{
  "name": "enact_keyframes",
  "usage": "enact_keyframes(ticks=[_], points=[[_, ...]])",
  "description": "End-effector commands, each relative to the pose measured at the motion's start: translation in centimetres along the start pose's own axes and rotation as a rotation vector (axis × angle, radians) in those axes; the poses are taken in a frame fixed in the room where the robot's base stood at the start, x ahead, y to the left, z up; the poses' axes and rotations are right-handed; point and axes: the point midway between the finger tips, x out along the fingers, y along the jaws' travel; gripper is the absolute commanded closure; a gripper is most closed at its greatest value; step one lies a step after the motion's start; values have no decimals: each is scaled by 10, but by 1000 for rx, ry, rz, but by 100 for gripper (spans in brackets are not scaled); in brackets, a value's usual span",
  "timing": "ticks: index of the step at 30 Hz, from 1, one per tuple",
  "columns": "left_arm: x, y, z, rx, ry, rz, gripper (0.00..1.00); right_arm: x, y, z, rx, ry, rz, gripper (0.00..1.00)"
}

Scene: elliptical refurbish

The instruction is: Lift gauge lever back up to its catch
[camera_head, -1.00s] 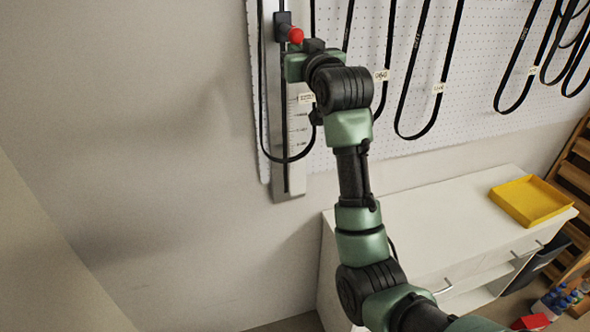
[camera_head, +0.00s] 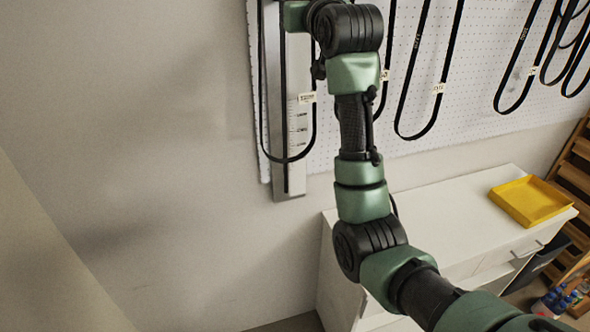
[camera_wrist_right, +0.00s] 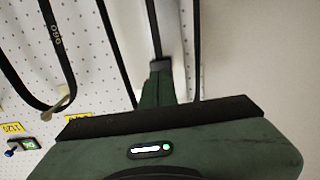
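The gauge is a tall pale rail (camera_head: 299,135) with scale marks and a dark slot, fixed upright at the left edge of the pegboard. Its lower end (camera_head: 290,194) is bare. The lever and its red knob do not show now in the head view. My right gripper (camera_wrist_right: 160,72) is at the upper part of the rail. Its green hand (camera_head: 294,16) reaches the top edge of the head view. In the right wrist view, a narrow green finger part and a dark block lie over the rail (camera_wrist_right: 177,32). The finger gap and any hold on the lever are hidden. My left gripper is not in view.
Black belts (camera_head: 428,75) hang in loops on the white pegboard (camera_head: 470,75), one beside the rail. A white cabinet (camera_head: 450,215) with a yellow tray (camera_head: 531,200) stands below right. The wall at left is clear. A small green display (camera_wrist_right: 28,143) shows in the wrist view.

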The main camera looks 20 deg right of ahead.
Motion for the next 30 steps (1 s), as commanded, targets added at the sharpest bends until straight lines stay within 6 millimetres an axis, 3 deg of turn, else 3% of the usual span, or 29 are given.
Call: enact_keyframes(ticks=[18, 30], points=[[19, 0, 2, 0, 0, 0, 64, -63, 0, 17, 0, -9, 0, 100], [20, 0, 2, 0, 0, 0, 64, -69, 0, 17, 0, -10, 0, 100]])
